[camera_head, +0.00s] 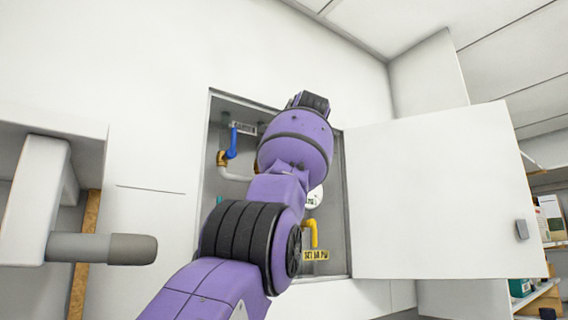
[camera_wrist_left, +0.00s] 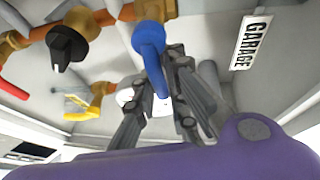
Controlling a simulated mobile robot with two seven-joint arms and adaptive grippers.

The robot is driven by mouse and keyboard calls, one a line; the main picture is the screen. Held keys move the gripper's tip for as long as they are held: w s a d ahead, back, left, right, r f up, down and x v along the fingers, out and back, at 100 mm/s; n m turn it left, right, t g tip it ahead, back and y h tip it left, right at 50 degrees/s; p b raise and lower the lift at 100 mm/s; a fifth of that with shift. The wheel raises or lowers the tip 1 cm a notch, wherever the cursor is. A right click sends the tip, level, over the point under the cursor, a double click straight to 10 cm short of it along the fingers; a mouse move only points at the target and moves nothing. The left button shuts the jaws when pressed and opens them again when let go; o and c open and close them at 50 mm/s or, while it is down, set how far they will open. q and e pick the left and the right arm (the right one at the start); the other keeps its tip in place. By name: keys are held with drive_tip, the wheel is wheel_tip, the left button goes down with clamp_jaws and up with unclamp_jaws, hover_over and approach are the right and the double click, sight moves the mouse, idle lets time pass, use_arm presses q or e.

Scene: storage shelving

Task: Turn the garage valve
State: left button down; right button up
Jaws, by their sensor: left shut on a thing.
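The garage valve is a blue handle (camera_head: 232,143) on a brass-coloured fitting in the open wall cabinet (camera_head: 348,230). The GARAGE label (camera_wrist_left: 250,42) is beside it in the left wrist view; a small label (camera_head: 244,128) shows by the handle in the head view. In the left wrist view my left gripper (camera_wrist_left: 161,88) is shut on the blue handle (camera_wrist_left: 149,38), whose lower end lies between the fingers. In the head view my purple left arm crosses the cabinet and hides its middle; the fingers are not visible there. My right gripper is not in view.
A black handle (camera_wrist_left: 66,48), a yellow handle (camera_wrist_left: 82,104) and a red handle (camera_wrist_left: 12,88) are near the blue one. The cabinet door (camera_head: 435,195) stands open to the right. Stocked shelves (camera_head: 545,245) are at far right.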

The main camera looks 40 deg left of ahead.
use_arm(q)
drive_tip(key=shift+w+f, duration=0.25)
drive_tip(key=shift+f, duration=0.3)
drive_tip(key=c, duration=2.2)
unclamp_jaws()
drive_tip(key=o, duration=0.3)
drive_tip(key=shift+s+r, duration=0.1)
drive_tip(key=shift+s, duration=0.05)
drive_tip(key=shift+o, duration=0.4)
drive_tip(key=shift+r, duration=0.15)
drive_tip(key=shift+r, duration=0.1)
drive_tip(key=shift+s+d+r, duration=0.1)
drive_tip(key=shift+s, duration=0.05)
drive_tip(key=v, duration=1.1)
drive_tip(key=shift+d, duration=0.3)
drive_tip(key=shift+s, duration=0.15)
